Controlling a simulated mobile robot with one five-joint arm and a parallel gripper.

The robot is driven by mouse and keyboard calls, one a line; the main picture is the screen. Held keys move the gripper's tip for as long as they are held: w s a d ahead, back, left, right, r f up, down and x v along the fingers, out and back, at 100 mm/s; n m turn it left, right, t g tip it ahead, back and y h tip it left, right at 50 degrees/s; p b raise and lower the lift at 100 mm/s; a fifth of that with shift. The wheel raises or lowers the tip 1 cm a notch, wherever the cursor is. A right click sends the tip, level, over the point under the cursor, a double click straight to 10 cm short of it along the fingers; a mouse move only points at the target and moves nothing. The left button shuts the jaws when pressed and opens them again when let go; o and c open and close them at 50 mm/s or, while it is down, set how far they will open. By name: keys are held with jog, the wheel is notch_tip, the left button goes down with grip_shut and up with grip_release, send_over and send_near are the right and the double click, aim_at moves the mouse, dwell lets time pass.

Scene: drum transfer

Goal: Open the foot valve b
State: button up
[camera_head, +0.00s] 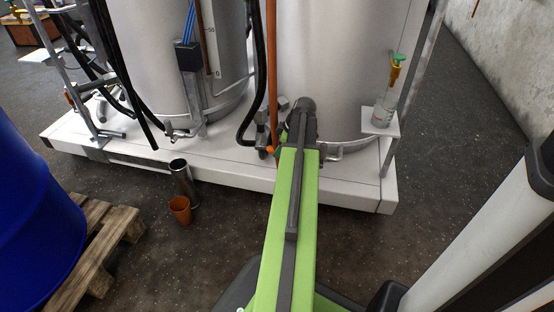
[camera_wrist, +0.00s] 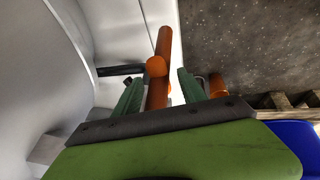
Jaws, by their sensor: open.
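Two pale metal vessels stand on a white platform in the head view, the left one (camera_head: 165,60) and the right one (camera_head: 335,70). I cannot read a label marking valve b. My gripper (camera_wrist: 157,88) is low at the right vessel's front. Its two green fingers are apart in the wrist view. An orange tube (camera_wrist: 162,45) passes through the view between them. A dark rod with an orange rounded end (camera_wrist: 157,66) reaches in from the left, just beyond the fingertips; it may be a valve handle. Contact cannot be told. In the head view my arm hides this spot.
The white platform (camera_head: 350,192) edges the dark floor. A blue drum (camera_head: 35,210) sits on a wooden pallet (camera_head: 115,225) at left. A small shelf (camera_head: 380,128) holds a glass vessel.

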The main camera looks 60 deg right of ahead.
jog(key=shift+w+f, duration=0.3)
jog(key=shift+f, duration=0.25)
grip_shut()
dwell(1.0)
